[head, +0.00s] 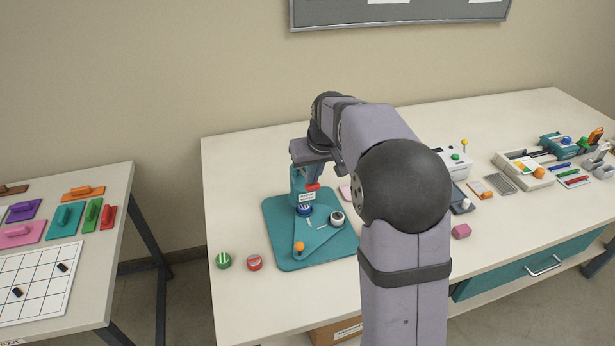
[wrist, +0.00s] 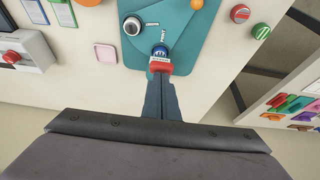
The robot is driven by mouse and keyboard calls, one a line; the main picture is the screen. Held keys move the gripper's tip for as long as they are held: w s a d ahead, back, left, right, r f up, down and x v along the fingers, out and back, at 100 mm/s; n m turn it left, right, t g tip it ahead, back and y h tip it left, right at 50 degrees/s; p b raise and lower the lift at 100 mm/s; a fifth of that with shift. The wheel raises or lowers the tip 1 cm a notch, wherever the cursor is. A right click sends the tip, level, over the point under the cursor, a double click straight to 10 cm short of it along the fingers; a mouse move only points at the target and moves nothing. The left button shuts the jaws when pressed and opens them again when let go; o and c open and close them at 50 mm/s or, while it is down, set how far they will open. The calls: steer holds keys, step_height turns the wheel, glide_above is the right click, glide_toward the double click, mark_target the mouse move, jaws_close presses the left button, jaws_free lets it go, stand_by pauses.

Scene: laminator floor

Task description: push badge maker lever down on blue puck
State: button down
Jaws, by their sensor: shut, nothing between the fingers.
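The badge maker has a teal base plate (head: 285,225) and stands at the left part of the long table. Its red lever end (head: 312,187) shows at the upright press head, and again in the wrist view (wrist: 160,67). The blue puck (head: 304,210) sits under the press head; in the wrist view the blue puck (wrist: 160,51) shows just beyond the red lever end. My gripper (wrist: 160,76) is shut and empty, its dark blue fingertips right at the red lever end. Whether they touch it I cannot tell. My arm partly hides the press from above.
A white-rimmed round die (head: 337,217) and an orange knob (head: 299,246) are on the teal plate. A green puck (head: 223,261) and a red puck (head: 254,263) lie left of it. Trays and tools fill the right side. The table's front left is clear.

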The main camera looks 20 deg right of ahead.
mark_target(314, 189)
steer(key=shift+f+b, duration=2.2)
steer(key=shift+f, duration=1.15)
steer(key=shift+r, duration=0.25)
steer(key=shift+r+p, duration=4.75)
steer(key=shift+r, duration=0.65)
steer(key=s+a+f+g, duration=0.1)
steer(key=s+a+f, duration=0.1)
steer(key=s, duration=0.8)
steer(key=s+a+f+g, duration=0.2)
steer(key=s+f, duration=0.3)
steer(key=s, duration=0.5)
steer(key=s+a+f+g, duration=0.1)
steer(key=s+a+f, duration=0.1)
steer(key=s, duration=0.8)
steer(key=shift+s+f+g, duration=0.3)
steer(key=shift+s+f, duration=0.1)
steer(key=shift+f, duration=0.4)
